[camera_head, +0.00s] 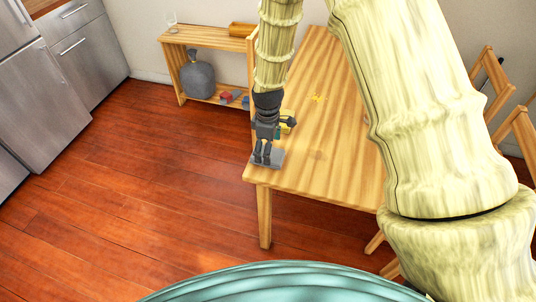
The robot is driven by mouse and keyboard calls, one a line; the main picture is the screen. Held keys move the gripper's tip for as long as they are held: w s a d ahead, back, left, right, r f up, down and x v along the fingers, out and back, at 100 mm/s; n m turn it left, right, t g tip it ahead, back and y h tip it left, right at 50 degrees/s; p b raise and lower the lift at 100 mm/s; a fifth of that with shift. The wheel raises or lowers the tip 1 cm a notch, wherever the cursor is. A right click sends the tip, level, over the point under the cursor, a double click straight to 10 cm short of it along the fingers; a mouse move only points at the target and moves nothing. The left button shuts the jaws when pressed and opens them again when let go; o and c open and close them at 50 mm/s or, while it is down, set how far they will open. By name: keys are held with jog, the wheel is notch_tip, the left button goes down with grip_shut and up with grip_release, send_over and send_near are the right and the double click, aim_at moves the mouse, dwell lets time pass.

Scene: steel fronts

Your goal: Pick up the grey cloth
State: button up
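The grey cloth (279,160) lies flat at the near left corner of the wooden table (331,150). It is small in the picture, and my gripper hides part of it. My gripper (262,162) points down over the cloth, with its dark fingertips at or just above it. I cannot tell whether the fingers touch the cloth. The fingers look close together, but the view is too small to show whether they are shut or hold anything.
A yellow object (289,114) stands on the table just behind my gripper, partly hidden. A small yellow thing (317,98) lies farther back. Chairs (497,84) are at the right. The floor at left is clear.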

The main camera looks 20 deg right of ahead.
jog(key=shift+f, duration=1.05)
jog(key=c, duration=1.2)
jog(key=shift+r, duration=0.1)
jog(key=shift+r, duration=0.8)
jog(key=shift+r+b, duration=0.5)
jog(key=shift+r, duration=0.45)
jog(key=s+a+b, duration=0.1)
jog(key=s, duration=0.4)
jog(key=s+a+r, duration=0.1)
jog(key=s, duration=0.4)
jog(key=s+a+b, duration=0.1)
jog(key=s, duration=0.4)
jog(key=shift+s+a+r+b, duration=0.2)
jog(key=shift+s+a+b, duration=0.15)
